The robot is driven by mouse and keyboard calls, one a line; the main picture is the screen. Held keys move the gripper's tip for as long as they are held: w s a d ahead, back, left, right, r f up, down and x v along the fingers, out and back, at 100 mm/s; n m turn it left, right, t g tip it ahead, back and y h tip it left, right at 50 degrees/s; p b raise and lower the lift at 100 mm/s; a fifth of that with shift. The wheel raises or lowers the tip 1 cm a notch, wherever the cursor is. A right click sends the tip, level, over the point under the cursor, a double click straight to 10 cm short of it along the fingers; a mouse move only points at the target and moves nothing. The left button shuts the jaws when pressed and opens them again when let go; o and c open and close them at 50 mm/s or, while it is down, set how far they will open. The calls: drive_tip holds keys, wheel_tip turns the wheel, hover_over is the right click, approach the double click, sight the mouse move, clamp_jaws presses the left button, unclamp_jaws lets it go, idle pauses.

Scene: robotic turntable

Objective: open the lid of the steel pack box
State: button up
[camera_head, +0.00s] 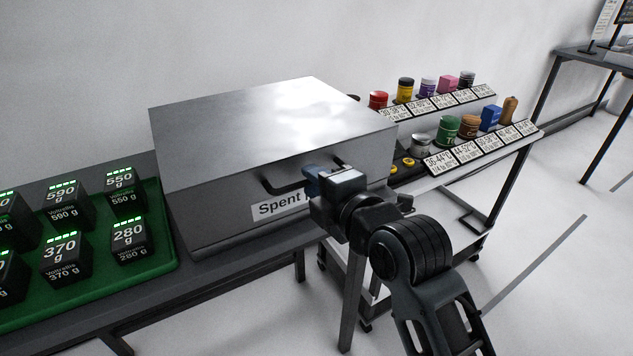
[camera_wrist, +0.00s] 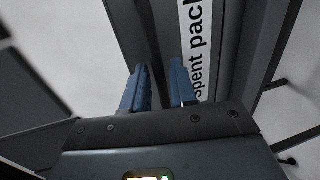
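The steel pack box (camera_head: 215,210) stands on the dark table with its brushed steel lid (camera_head: 265,120) down. My gripper (camera_head: 312,180) is at the box front, by the right part of the handle. In the wrist view its blue fingers (camera_wrist: 158,88) are apart, pointing at the box front (camera_wrist: 222,50), beside the "Spent pack" label (camera_wrist: 197,45). I cannot tell whether the handle lies between them.
A green tray (camera_head: 165,255) with several black weight-marked packs (camera_head: 128,240) is left of the box. On the right, a tiered rack (camera_head: 480,160) holds several coloured containers and range labels. Another table (camera_head: 590,58) stands at the far right. The floor at lower right is mostly clear.

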clamp_jaws()
drive_tip(key=shift+r, duration=0.1)
idle(0.3)
